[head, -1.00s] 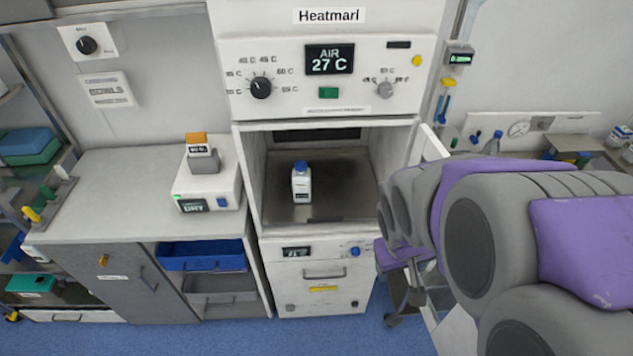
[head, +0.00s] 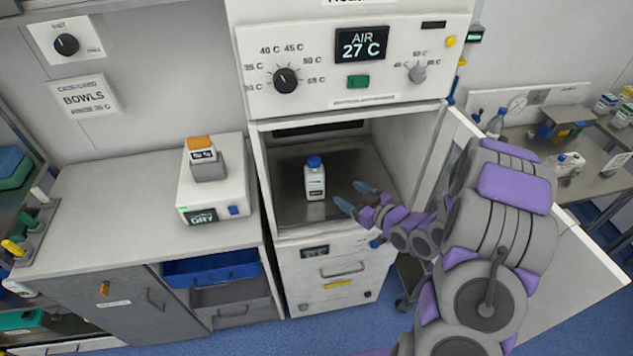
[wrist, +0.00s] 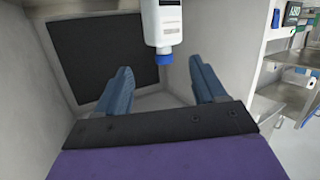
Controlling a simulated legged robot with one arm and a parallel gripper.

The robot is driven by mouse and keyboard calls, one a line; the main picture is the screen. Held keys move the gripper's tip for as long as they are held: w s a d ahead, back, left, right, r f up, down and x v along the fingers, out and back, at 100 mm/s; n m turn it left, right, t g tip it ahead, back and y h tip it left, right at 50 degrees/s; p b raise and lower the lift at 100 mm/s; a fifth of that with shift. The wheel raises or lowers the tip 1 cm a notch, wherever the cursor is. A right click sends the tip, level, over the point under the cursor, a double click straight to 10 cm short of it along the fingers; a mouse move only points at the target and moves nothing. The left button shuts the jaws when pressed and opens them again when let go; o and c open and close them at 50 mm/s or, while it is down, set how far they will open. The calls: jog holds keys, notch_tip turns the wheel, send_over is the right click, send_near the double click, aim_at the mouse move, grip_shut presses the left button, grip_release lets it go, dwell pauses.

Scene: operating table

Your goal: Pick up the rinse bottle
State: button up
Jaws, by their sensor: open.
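The rinse bottle (head: 315,180) is white with a blue cap and a printed label. It stands upright inside the open warming cabinet (head: 258,180), on the cabinet floor. In the wrist view the bottle (wrist: 162,22) shows at the top centre, appearing upside down, with its blue cap lowest. My gripper (head: 355,197) is at the cabinet opening, to the right of the bottle and a little lower in the head view. Its two blue fingers are apart and nothing is between them. In the wrist view my gripper (wrist: 162,78) points toward the bottle without touching it.
The cabinet door (head: 560,250) stands open on the right, close to my arm. A counter (head: 110,220) to the left holds a small white device (head: 215,190). Open blue drawer (head: 210,267) sits below it. A side table (head: 595,165) with supplies is at the right.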

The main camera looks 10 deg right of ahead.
jog(key=s+a+t+y, duration=0.1)
jog(key=a, duration=0.2)
jog(key=t+b, duration=0.1)
jog(key=b, duration=0.1)
send_near(317, 159)
jog(key=shift+y, duration=0.4)
jog(key=w+a, duration=0.1)
jog(key=w+a+f, duration=0.1)
jog(key=w+a, duration=0.1)
jog(key=a, duration=0.1)
jog(key=shift+f, duration=0.35)
jog(key=x, duration=0.2)
jog(key=b+x, duration=0.1)
jog(key=x, duration=0.3)
jog(key=shift+r+b, duration=0.3)
jog(key=shift+w+d+m, duration=0.1)
jog(key=shift+w+m, duration=0.1)
jog(key=shift+m, duration=0.1)
jog(key=d, duration=0.2)
jog(key=shift+w+d, duration=0.1)
jog(key=shift+d, duration=0.2)
jog(key=shift+a, duration=1.15)
jog(key=c, duration=0.5)
jog(key=shift+a, duration=0.15)
jog(key=shift+c, duration=1.7)
jog(key=shift+d, duration=1.1)
grip_shut()
jog(key=shift+a, duration=0.85)
jog(key=shift+d, duration=0.1)
